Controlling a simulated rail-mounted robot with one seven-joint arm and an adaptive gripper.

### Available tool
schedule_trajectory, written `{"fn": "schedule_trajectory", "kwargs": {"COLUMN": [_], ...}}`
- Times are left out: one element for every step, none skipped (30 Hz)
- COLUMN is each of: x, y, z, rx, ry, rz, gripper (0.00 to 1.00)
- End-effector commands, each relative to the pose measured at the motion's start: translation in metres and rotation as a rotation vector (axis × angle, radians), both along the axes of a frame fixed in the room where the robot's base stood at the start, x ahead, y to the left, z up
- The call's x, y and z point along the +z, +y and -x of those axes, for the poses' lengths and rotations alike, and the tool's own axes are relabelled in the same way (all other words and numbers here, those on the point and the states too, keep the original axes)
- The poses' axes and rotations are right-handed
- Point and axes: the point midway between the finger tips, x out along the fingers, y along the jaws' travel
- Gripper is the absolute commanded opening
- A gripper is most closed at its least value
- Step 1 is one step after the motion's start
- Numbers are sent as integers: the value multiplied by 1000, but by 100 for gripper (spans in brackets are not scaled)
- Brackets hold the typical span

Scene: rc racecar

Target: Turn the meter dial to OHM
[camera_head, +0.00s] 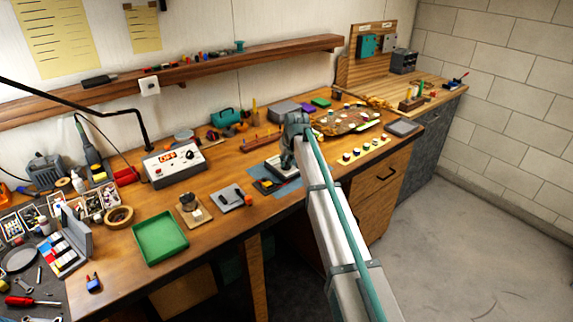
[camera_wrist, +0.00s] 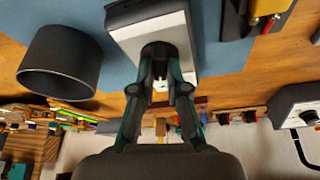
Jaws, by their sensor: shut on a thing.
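The meter is a white-faced box with dark trim (camera_wrist: 125,32) lying on a blue mat; in the head view it shows as a pale box (camera_head: 284,165) beneath my gripper (camera_head: 289,158). In the wrist view my gripper (camera_wrist: 160,80) reaches the meter's face, its fingers close together around a small dark dial (camera_wrist: 158,50). The fingers hide most of the dial. I cannot read the dial markings or tell which position it points to.
In the wrist view, a black cylinder (camera_wrist: 58,65) stands left of the meter, and a dark holder with red and yellow probes (camera_wrist: 265,12) lies at upper right. A bench supply with a red display (camera_head: 175,163) and a green tray (camera_head: 160,238) are left in the head view.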

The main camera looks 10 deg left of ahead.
Motion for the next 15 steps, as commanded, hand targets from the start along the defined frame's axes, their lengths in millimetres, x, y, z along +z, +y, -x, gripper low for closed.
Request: {"fn": "schedule_trajectory", "kwargs": {"x": [-1, -1, -1, -1, -1, -1, -1, 0, 0, 0, 0, 0, 0, 0, 0], "y": [1, 1, 1, 2, 2, 2, 2, 2, 2, 2, 2, 2, 2, 2, 2], "z": [1, 1, 1, 1, 1, 1, 0, 0, 0, 0, 0, 0, 0, 0, 0], "rx": [-42, -69, -104, -129, -154, -186, -209, -231, -259, -279, -298, -320, -336, -351, -367], "ry": [-1, -1, 0, -1, -1, 0, -1, 0, -1, -2, -1, -1, -1, -1, -1], "rz": [1, 1, 0, 1, 1, 0, 1, 0, 1, 0, -1, -1, 0, 0, 0], "gripper": [0, 0, 0, 0, 0, 0, 0, 0, 0, 0, 0, 0, 0, 0, 0]}}
